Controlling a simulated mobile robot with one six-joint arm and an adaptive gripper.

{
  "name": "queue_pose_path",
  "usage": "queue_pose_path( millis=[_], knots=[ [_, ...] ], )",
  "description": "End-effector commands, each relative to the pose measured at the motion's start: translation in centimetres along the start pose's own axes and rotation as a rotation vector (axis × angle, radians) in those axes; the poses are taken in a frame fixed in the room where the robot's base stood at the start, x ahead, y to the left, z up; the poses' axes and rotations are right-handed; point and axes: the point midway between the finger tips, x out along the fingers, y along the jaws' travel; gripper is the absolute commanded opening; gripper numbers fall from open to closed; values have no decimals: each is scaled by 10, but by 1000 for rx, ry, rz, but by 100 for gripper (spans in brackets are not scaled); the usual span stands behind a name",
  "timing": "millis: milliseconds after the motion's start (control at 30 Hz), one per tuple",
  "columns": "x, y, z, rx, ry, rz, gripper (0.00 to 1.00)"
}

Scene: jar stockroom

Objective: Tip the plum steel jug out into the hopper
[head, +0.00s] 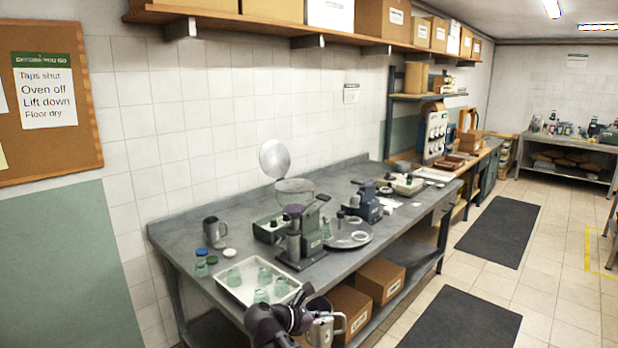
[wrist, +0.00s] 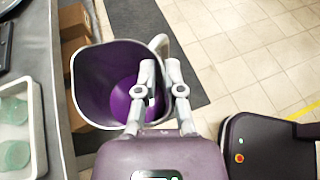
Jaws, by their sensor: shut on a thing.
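The plum steel jug (wrist: 96,78) is in my gripper (wrist: 160,68), with its mouth toward the wrist camera. Its inside is plum, with a brighter purple round area at the bottom; I cannot tell whether that is contents or lining. The fingers close at the jug's handle side, beside the rim. In the head view the jug (head: 322,312) and my gripper (head: 309,322) are in front of the bench's near edge, low in the picture. The hopper (head: 295,186) appears to be the clear bowl on the bench machine, with a round lid (head: 274,158) raised behind it.
A white tray of greenish glass jars (head: 235,292) lies on the near bench, also in the wrist view (wrist: 40,130).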

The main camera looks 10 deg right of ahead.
Motion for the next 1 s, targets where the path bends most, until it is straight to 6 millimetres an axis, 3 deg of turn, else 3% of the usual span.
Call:
queue_pose_path(
  millis=[667,1000],
  knots=[
    [-12,5,-3,-9,-1,22,0],
    [-15,26,25,-30,8,66,0]
  ],
)
